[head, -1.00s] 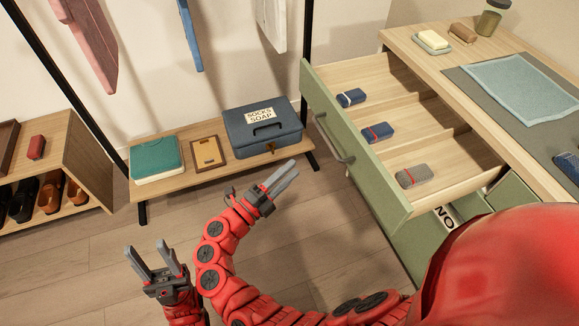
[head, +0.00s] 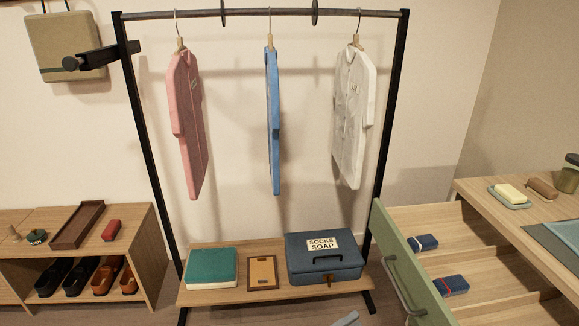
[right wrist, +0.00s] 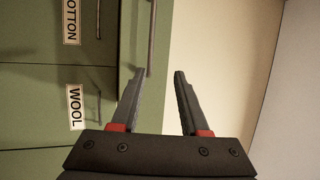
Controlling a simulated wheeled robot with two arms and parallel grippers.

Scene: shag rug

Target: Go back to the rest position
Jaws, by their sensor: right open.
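My right gripper (right wrist: 159,73) is open and empty in the right wrist view, with its two grey fingers apart. Behind it are green drawer fronts (right wrist: 50,110) with COTTON and WOOL labels and handles, and a pale wall. In the head view only a grey fingertip (head: 347,319) shows at the bottom edge, just below the rack's shelf. My left gripper is not in the head view.
A green-fronted drawer (head: 408,272) stands open at right, holding blue rolled bundles (head: 422,243). A clothes rack (head: 143,130) with three shirts carries a blue SOCKS SOAP box (head: 325,268). A shoe bench (head: 150,250) stands left. Little floor shows.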

